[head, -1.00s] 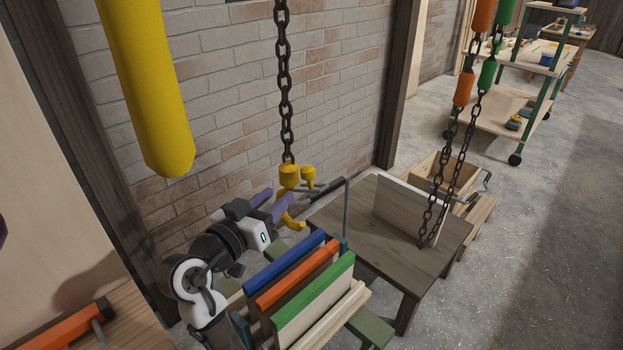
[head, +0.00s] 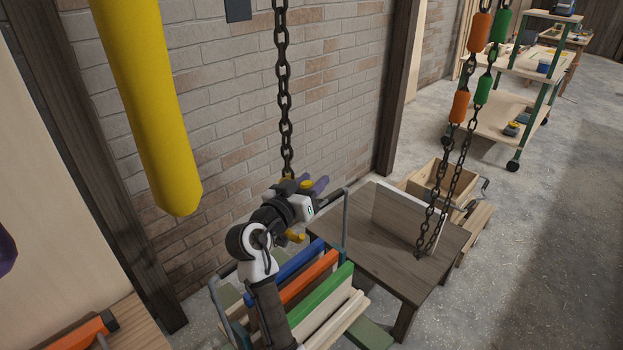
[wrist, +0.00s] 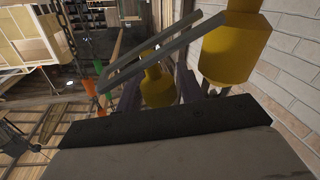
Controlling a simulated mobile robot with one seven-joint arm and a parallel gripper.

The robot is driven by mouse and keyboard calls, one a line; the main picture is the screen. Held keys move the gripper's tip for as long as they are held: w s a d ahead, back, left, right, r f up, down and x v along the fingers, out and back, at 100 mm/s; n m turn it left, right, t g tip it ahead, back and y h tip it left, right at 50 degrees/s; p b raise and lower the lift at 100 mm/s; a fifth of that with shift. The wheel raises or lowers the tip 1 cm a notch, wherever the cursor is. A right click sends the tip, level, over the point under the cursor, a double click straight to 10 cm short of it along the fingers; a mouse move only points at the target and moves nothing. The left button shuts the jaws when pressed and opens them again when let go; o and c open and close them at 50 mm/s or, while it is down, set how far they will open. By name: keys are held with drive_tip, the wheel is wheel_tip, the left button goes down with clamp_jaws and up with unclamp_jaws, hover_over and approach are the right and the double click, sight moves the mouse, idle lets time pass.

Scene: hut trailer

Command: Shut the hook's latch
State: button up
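The yellow hook (head: 295,236) hangs from the dark chain (head: 284,80), its upper part mostly hidden by my gripper in the head view. In the wrist view the hook's yellow upper body (wrist: 235,50) is large at top right. The grey bar (wrist: 150,58), apparently the latch, slants across the view, sticking out from the hook. A yellow knob (wrist: 156,88) sits beyond the bar. My gripper (head: 305,184) has its purple fingers apart, one either side of this knob. I cannot tell whether they touch it.
A rack of boards with blue, orange and green edges (head: 318,290) stands just below my arm. A dark wooden table (head: 385,255) is at the right. A yellow post (head: 150,110) hangs at the left, before the brick wall (head: 225,110). Chains (head: 440,205) hang over the table.

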drive_tip(key=shift+w+d, duration=0.1)
drive_tip(key=shift+c, duration=0.5)
clamp_jaws()
drive_tip(key=shift+f+b, duration=0.2)
drive_tip(key=shift+b, duration=0.15)
